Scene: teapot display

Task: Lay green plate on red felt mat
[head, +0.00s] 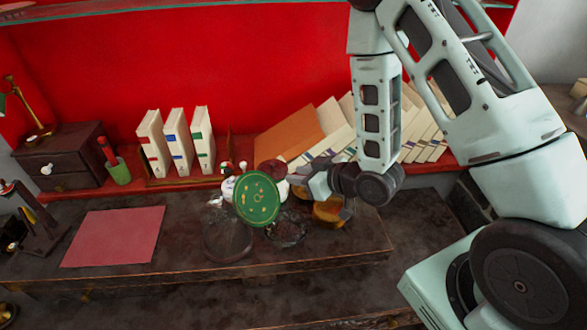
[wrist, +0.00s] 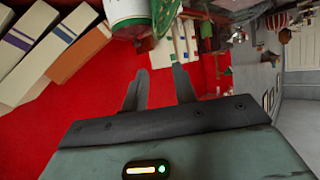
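The green plate (head: 257,199) with yellowish spots stands nearly upright among the wares on the dark table, facing the head camera. What holds it up is hidden. In the wrist view a green shape (wrist: 165,14), likely the plate seen near edge-on, lies beyond my fingertips at the top edge. The red felt mat (head: 113,237) lies flat and bare on the table at left. My gripper (head: 298,184) is just right of the plate, its fingers partly lost among the wares. In the wrist view my gripper (wrist: 160,76) has its fingers apart with nothing between them.
A dark round dish (head: 228,241) and an amber pot (head: 330,212) stand close around the plate. Upright books (head: 176,142) and leaning books (head: 325,128) line the red shelf behind. A green cup (head: 118,171) stands behind the mat. The table between dish and mat looks clear.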

